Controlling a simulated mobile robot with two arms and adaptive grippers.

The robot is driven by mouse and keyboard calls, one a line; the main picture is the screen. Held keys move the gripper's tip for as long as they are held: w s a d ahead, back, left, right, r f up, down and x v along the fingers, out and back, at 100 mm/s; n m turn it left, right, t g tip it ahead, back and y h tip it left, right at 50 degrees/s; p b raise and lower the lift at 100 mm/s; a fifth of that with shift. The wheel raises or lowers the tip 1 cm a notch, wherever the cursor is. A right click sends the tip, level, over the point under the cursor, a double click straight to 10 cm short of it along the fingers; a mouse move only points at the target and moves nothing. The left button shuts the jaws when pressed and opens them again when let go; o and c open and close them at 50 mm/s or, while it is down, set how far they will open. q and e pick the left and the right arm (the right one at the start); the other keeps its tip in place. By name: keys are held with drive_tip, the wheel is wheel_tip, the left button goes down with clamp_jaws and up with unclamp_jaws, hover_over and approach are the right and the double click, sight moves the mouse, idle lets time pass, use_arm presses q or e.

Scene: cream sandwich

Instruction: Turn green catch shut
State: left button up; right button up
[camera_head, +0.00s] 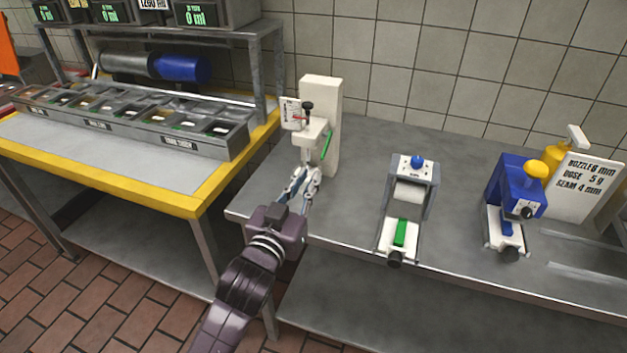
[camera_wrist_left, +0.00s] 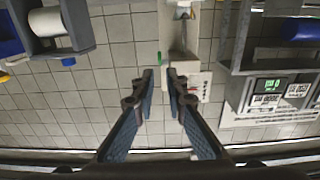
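A white upright stand (camera_head: 321,120) is on the steel table, with a white head, a black knob and a thin green bar (camera_head: 327,146) on its right side. A small green piece (camera_wrist_left: 159,58) shows beside the stand in the left wrist view, which looks upside down. A second green part, a block (camera_head: 400,232), lies on the white front plate of a grey roller device (camera_head: 413,188). I cannot tell for certain which is the catch. My left gripper (camera_head: 302,184) is just in front of the stand. Its fingers are apart and empty in the left wrist view (camera_wrist_left: 160,74). My right gripper is not seen.
A blue device with a yellow knob (camera_head: 518,190) and a printed sign (camera_head: 578,187) stand at the right. A yellow-edged table (camera_head: 150,199) with a rack of bins (camera_head: 130,122) is at the left. The steel tabletop (camera_head: 360,205) between stand and roller device is clear.

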sight(322, 155)
use_arm(q)
drive_tip(key=p+x, duration=0.1)
drive_tip(key=x, duration=0.6)
drive_tip(key=shift+w+d+f, duration=0.15)
drive_tip(key=shift+w, duration=0.3)
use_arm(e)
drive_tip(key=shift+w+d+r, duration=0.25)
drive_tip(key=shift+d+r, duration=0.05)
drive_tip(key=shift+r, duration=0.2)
use_arm(q)
clamp_jaws()
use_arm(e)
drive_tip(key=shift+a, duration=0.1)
